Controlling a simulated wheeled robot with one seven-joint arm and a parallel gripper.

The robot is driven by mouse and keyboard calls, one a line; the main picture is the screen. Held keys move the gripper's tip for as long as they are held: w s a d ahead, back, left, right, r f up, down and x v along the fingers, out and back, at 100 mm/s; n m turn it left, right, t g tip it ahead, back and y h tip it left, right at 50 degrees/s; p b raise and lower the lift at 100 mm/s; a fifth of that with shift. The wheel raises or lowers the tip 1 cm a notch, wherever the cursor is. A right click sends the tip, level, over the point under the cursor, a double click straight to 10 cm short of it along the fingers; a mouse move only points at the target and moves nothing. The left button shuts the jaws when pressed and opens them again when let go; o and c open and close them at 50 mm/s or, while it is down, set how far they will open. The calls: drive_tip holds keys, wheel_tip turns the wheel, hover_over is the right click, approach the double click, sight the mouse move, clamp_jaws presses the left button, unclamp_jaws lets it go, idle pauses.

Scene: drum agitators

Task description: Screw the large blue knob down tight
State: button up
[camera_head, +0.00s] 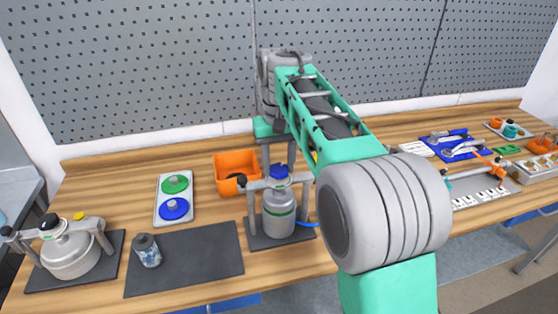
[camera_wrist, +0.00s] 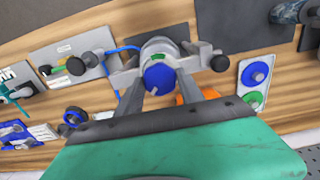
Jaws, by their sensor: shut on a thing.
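The large blue knob (camera_head: 279,171) sits on top of the clamp bar over a grey metal drum (camera_head: 279,212) on a dark base plate. In the wrist view the blue knob (camera_wrist: 160,78) shows as a round blue face with a pale mark near its edge. My gripper (camera_head: 279,163) points down from above. In the wrist view its two grey fingers (camera_wrist: 163,88) reach to either side of the knob and are shut on it. The gap below the knob cannot be judged. The clamp bar (camera_wrist: 128,78) spans the drum, with a black knob (camera_wrist: 219,63) at one end.
An orange bin (camera_head: 237,172) stands behind the drum. A white plate (camera_head: 160,216) with green and blue discs lies to the left. A jar (camera_head: 147,251) stands on a dark mat (camera_head: 212,262). Another clamped vessel (camera_head: 70,254) is at far left. Tools and parts lie at right.

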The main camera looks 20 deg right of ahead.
sight(279, 168)
drive_tip(key=m, duration=0.2)
drive_tip(key=m+p, duration=0.1)
drive_tip(key=m, duration=0.3)
drive_tip(key=shift+w+r+p, duration=0.1)
drive_tip(key=shift+r+p, duration=0.3)
drive_tip(key=m+p, duration=0.1)
drive_tip(key=m, duration=0.5)
drive_tip(key=shift+m, duration=0.3)
drive_tip(key=o, duration=1.4)
drive_tip(key=shift+f, duration=0.25)
wheel_tip(279, 168, up, 8)
drive_tip(key=shift+f, duration=0.1)
